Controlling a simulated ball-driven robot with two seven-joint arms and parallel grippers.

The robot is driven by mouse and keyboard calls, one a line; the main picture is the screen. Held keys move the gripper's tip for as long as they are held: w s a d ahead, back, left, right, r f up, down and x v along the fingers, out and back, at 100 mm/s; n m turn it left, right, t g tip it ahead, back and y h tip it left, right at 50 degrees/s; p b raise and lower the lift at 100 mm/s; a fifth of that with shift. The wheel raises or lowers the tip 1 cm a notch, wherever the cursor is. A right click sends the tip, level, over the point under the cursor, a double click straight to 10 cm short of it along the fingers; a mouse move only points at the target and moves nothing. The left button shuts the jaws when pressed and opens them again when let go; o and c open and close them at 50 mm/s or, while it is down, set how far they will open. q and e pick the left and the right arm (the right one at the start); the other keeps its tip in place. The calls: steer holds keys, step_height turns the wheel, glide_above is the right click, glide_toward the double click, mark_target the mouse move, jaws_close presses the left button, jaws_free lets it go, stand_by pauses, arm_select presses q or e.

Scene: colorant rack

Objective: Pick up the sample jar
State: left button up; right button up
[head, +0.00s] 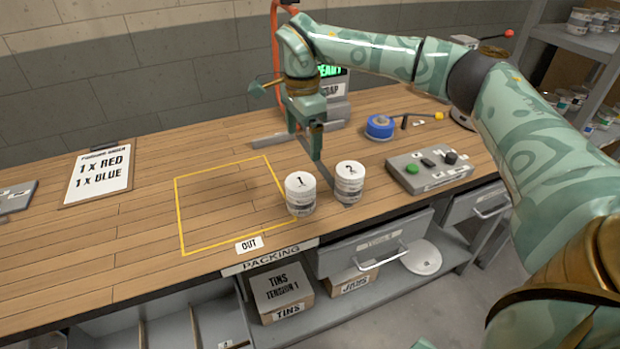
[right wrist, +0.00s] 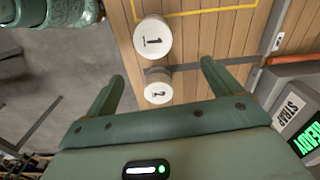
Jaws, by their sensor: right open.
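Two tins with white lids stand upright side by side near the front edge of the bench: the tin numbered 1 (head: 300,195) and the tin numbered 2 (head: 349,183). I cannot tell which is the sample jar. My right gripper (head: 311,150) is open and empty, above and behind the tins. In the right wrist view, tin 2 (right wrist: 158,93) appears between the fingers of the gripper (right wrist: 160,75), and tin 1 (right wrist: 153,38) lies beyond the fingertips. Neither tin is touched, as far as I see. My left gripper is out of view.
A yellow outlined square (head: 180,215) lies empty left of the tins, with an OUT label (head: 249,244). A button box (head: 430,172) stands to the right. A blue tape roll (head: 379,127) lies behind. An order clipboard (head: 97,176) lies far left.

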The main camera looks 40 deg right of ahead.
steer(key=b, duration=0.2)
glide_above(303, 180)
step_height(303, 180, down, 5)
steer(key=f, duration=0.2)
steer(key=f+b, duration=0.1)
steer(key=f, duration=0.2)
steer(key=shift+w+d+f, duration=0.15)
steer(key=shift+w, duration=0.05)
steer(key=shift+s+f+b, duration=0.15)
steer(key=shift+f+b, duration=0.2)
steer(key=shift+f, duration=0.4)
steer(key=f, duration=0.1)
steer(key=f+b, duration=0.1)
steer(key=f, duration=0.1)
steer(key=f+b, duration=0.1)
steer(key=shift+a+f, duration=0.25)
steer(key=shift+f, duration=0.05)
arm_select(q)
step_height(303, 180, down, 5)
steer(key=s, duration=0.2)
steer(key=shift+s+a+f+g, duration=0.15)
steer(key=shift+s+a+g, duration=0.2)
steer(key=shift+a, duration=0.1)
arm_select(e)
steer(key=shift+r, duration=0.15)
steer(key=c, duration=1.2)
